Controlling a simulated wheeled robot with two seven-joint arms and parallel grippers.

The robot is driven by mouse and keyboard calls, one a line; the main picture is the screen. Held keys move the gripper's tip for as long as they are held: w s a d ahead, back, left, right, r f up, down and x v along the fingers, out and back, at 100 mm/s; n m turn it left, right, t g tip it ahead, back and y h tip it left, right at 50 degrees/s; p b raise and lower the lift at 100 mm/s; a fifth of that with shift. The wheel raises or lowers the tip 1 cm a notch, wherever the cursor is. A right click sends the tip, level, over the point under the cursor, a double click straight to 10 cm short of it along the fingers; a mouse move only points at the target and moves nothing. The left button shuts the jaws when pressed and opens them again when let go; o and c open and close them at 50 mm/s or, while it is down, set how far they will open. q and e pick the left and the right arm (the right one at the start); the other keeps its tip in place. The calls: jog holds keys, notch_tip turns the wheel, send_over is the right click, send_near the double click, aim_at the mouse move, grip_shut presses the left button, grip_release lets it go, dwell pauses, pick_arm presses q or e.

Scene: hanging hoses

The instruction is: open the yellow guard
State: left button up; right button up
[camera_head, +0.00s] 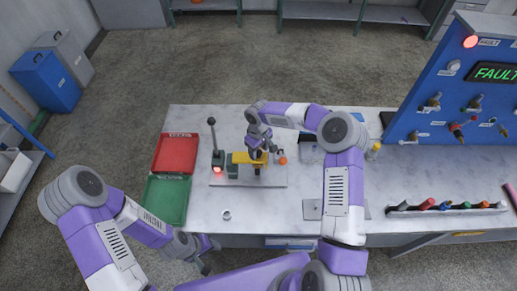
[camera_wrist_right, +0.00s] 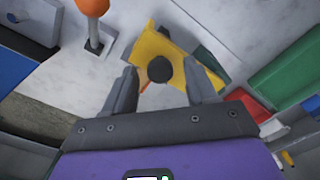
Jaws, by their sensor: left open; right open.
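The yellow guard (camera_head: 240,158) sits on the small fixture on the table, left of an orange ball-topped lever (camera_head: 282,160). In the right wrist view the yellow guard (camera_wrist_right: 157,52) lies just beyond the fingertips, with a dark round knob (camera_wrist_right: 160,69) in front of it. My right gripper (camera_wrist_right: 162,82) is open, its two fingers on either side of the knob; I cannot tell whether they touch anything. In the head view my right gripper (camera_head: 262,148) is over the guard and partly hides it. My left gripper (camera_head: 207,256) is low at the table's front edge, away from the guard.
A red tray (camera_head: 176,153) and a green tray (camera_head: 166,200) lie left of the fixture. A tall black-knobbed lever (camera_head: 212,135) stands beside the guard. A blue panel (camera_head: 440,95) with a lit FAULT display stands at right. A small ring (camera_head: 227,214) lies near the front.

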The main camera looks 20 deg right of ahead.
grip_shut()
dwell(0.4)
